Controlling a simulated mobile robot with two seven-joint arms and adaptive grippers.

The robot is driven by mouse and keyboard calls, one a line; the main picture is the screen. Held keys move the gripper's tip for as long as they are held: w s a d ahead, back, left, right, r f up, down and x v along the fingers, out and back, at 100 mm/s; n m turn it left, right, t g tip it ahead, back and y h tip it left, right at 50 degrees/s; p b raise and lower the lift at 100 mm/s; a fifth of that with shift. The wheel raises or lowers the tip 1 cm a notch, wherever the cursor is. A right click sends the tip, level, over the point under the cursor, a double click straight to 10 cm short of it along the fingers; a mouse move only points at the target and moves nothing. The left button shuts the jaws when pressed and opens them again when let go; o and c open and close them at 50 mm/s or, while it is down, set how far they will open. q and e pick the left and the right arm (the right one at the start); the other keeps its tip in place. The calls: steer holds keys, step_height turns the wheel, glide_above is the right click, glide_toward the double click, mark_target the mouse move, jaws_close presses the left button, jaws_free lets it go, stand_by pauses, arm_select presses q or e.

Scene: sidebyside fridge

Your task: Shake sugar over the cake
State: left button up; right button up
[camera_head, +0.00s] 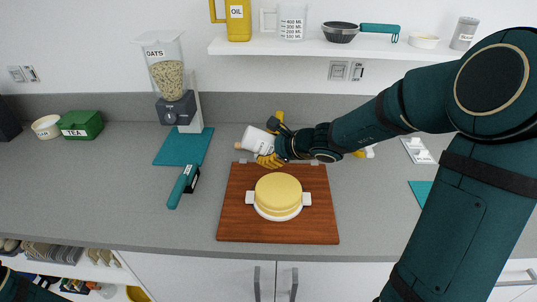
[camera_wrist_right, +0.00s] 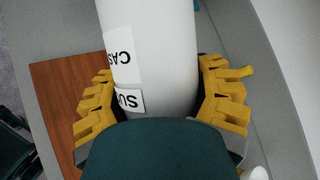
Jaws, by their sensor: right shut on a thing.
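My right gripper (camera_head: 271,141) is shut on a white sugar shaker (camera_head: 256,139). The shaker lies nearly on its side, its brownish tip pointing left, above the counter behind the cake. In the right wrist view the shaker (camera_wrist_right: 158,55) sits between the yellow fingers of the gripper (camera_wrist_right: 155,78), with part of a label reading "CAS" and "SU". The round yellow cake (camera_head: 278,188) is on a white dish (camera_head: 250,198) with two handles. The shaker is not over the cake's top. My left gripper is not in view.
The dish stands on a wooden board (camera_head: 230,226). A green tea box (camera_head: 82,124) stands far left. A shelf (camera_head: 260,47) runs above. The front-left counter is clear.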

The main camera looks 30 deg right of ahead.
steer(key=shift+r+m+t+y+b, duration=0.15)
steer(key=shift+m+t+y+b, duration=0.25)
steer(key=shift+t+y+b, duration=0.6)
steer(key=b, duration=0.3)
steer(key=shift+d+m, duration=0.1)
steer(key=shift+m, duration=0.2)
steer(key=shift+t+y+b, duration=0.3)
steer(key=shift+t+b, duration=0.4)
steer(key=shift+b, duration=0.4)
steer(key=m+t+b, duration=0.1)
steer(key=b, duration=0.1)
steer(key=y+b, duration=0.1)
steer(key=b, duration=0.1)
steer(key=shift+s+d+r+m+t+b, duration=0.1)
steer(key=shift+s+r+m+t+b, duration=0.05)
steer(key=shift+m+t+b, duration=0.2)
steer(key=shift+f, duration=2.85)
steer(key=shift+r, duration=0.1)
